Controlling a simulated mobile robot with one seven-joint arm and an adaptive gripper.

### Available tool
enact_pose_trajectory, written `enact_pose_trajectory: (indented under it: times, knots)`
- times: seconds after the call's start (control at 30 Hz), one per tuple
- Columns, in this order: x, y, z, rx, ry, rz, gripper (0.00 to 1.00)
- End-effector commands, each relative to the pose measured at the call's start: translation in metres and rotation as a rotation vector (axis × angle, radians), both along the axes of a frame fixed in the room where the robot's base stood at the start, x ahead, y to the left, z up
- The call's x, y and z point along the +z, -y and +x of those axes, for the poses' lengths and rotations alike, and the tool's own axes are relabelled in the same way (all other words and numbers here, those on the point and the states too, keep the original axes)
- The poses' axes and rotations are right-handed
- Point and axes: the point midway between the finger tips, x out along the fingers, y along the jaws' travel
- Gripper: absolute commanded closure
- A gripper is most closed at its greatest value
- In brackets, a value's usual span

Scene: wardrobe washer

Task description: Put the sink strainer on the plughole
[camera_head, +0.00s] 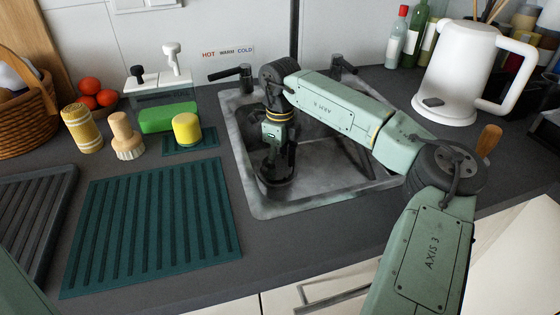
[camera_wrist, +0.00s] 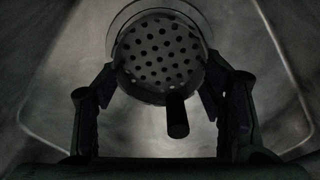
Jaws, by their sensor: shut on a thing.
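The sink strainer (camera_wrist: 158,58) is a round, dark disc with many small holes and a short dark knob pointing toward the wrist camera. It sits between the two fingers of my gripper (camera_wrist: 160,84), which is shut on it. A paler ring, apparently the plughole (camera_wrist: 116,30), shows behind the strainer, toward the top of the wrist view. The strainer covers much of it and looks offset toward the bottom of the picture; the gap between them is unclear. In the head view, my gripper (camera_head: 276,176) points down inside the grey sink (camera_head: 262,207), and the strainer cannot be made out.
A white kettle (camera_head: 458,75) stands to the right. The sink walls surround my gripper.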

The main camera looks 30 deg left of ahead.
Motion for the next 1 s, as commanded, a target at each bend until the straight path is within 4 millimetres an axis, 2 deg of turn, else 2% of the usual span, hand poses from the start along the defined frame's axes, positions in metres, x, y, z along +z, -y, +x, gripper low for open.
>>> enact_pose_trajectory:
  times: [0.4,0.43,0.77,1.0]
  knots:
    - [-0.0068,0.0001,0.0,0.0,0.0,0.0,0.79]
    - [-0.0058,0.0001,0.0,0.0,0.0,0.0,0.35]
    - [-0.0057,0.0,0.0,0.0,0.0,0.0,0.13]
    - [-0.0058,0.0001,0.0,0.0,0.0,0.0,0.12]
